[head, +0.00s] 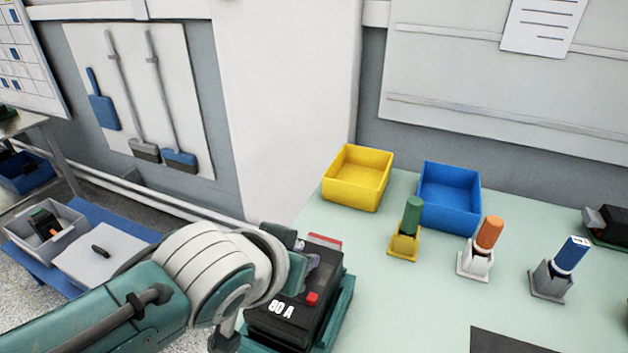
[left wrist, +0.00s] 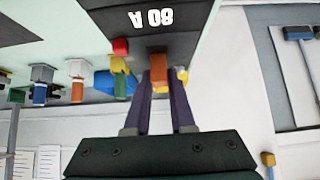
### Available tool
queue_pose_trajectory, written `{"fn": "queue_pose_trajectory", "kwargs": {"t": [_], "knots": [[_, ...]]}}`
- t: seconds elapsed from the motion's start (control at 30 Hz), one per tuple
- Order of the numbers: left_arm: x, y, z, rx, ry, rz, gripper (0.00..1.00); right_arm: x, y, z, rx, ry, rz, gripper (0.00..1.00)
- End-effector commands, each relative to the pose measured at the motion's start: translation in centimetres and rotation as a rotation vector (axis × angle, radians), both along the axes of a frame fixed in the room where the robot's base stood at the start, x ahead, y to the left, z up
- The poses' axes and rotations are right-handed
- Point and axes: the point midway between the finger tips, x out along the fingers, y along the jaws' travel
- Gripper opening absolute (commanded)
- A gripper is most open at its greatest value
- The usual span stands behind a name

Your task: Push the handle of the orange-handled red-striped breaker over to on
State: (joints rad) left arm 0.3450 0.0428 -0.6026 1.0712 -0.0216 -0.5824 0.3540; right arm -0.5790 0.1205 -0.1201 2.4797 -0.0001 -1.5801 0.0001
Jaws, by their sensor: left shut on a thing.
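The black breaker (head: 275,325) marked 80 A sits in a teal holder (head: 338,318) at the table's near left. It has a red button (head: 312,298) on its face and a red stripe (head: 325,240) at its far end. The left wrist view, upside down, shows the breaker's face (left wrist: 195,20) and its orange handle (left wrist: 158,64). My left gripper (head: 313,262) is over the breaker, its two fingers (left wrist: 159,88) shut on the orange handle. In the head view my wrist and fingers hide the handle. My right gripper is not in view.
A yellow bin (head: 357,190) and a blue bin (head: 448,205) stand behind the breaker. Green (head: 413,215), orange (head: 488,233) and blue (head: 571,254) cylinders stand in small holders to the right. A dark mat (head: 515,343) lies at the front. Table between is clear.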

Motion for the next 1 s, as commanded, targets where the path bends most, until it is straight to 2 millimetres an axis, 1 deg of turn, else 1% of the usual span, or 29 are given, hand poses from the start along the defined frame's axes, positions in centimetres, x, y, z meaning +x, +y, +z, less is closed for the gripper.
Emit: {"fn": "queue_pose_trajectory", "kwargs": {"t": [0.07,0.4,0.93,0.97,1.0], "knots": [[0.45,-0.19,0.29,0.014,0.045,-0.001,0.00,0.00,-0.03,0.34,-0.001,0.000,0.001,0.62],[1.09,-0.42,-0.12,0.061,0.188,-0.001,0.00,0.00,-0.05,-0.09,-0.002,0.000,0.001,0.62],[1.16,-0.42,-0.20,0.070,0.217,-0.001,0.00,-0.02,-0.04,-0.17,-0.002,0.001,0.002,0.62],[1.16,-0.42,-0.20,0.070,0.217,-0.001,0.23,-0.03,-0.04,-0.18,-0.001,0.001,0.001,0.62],[1.16,-0.42,-0.20,0.070,0.217,-0.001,0.28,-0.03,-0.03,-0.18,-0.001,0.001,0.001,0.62]]}}
